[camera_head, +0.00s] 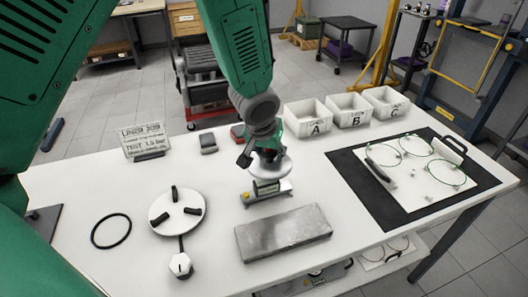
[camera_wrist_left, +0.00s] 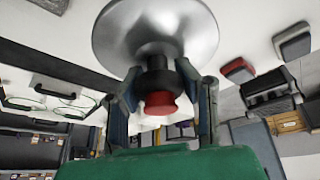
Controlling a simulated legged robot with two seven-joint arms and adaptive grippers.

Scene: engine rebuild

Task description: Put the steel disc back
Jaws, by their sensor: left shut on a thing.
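The steel disc (camera_head: 272,171) is in my left gripper (camera_head: 265,152), over the middle of the table. In the left wrist view the shiny round disc (camera_wrist_left: 155,25) has a black and red knob (camera_wrist_left: 158,103), and the fingers of my left gripper (camera_wrist_left: 163,88) are shut on that knob. In the head view the disc is just above or behind a small device with a display (camera_head: 266,192); I cannot tell whether they touch. A white round plate with three black pads (camera_head: 165,222) lies to the left, joined to a white knob (camera_head: 180,265). My right gripper is not in view.
A grey slab (camera_head: 283,233) lies in front, and a black ring (camera_head: 111,231) at left. White bins A (camera_head: 308,119), B (camera_head: 349,110) and C (camera_head: 387,102) stand at the back. A black mat (camera_head: 380,207) with a fixture board is at right. A sign (camera_head: 144,139) stands back left.

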